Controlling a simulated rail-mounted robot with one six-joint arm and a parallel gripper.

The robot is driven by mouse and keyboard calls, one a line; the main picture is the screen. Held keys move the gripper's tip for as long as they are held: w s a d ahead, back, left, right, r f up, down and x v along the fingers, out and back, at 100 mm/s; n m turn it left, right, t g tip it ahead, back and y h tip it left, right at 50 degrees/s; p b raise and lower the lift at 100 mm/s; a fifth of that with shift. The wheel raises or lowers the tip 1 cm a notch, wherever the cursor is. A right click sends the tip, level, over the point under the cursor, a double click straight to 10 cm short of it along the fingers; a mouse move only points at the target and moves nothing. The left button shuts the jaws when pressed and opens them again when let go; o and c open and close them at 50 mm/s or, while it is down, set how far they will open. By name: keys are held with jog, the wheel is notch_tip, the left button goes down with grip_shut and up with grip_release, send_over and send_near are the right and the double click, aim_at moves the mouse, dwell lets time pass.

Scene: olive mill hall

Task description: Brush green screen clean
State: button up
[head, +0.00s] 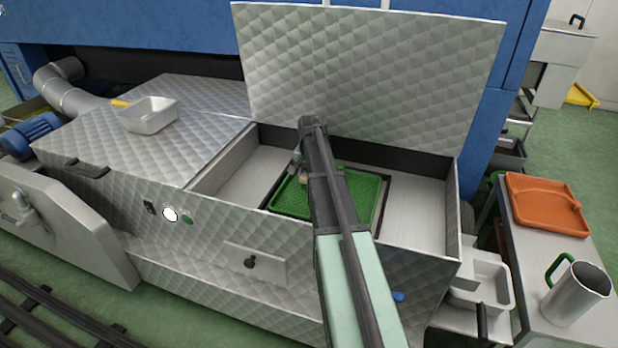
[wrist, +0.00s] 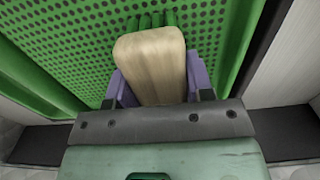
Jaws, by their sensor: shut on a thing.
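The green screen (head: 362,193) lies in the open bay of the quilted metal machine, partly hidden behind my arm. In the wrist view the green screen (wrist: 60,50) shows as a perforated sheet with a raised rim. My gripper (wrist: 155,88) has purple fingers and is shut on a brush with a pale wooden block (wrist: 152,60). Green bristles (wrist: 152,20) show past the block's far end, over the screen. I cannot tell whether the bristles touch it. In the head view the brush's block (head: 304,175) shows small beside my arm, above the screen's left part.
The raised quilted lid (head: 365,75) stands behind the bay, and the bay's walls surround the screen. A metal tray (head: 148,114) sits on the machine's left top. An orange tray (head: 545,203) and a metal jug (head: 576,292) stand on the right table.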

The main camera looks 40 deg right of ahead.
jog(key=w+d, duration=0.2)
jog(key=shift+d, duration=0.4)
jog(key=shift+r, duration=0.1)
notch_tip(320, 180, up, 6)
jog(key=p, duration=0.6)
notch_tip(320, 180, up, 3)
jog(key=p, duration=0.3)
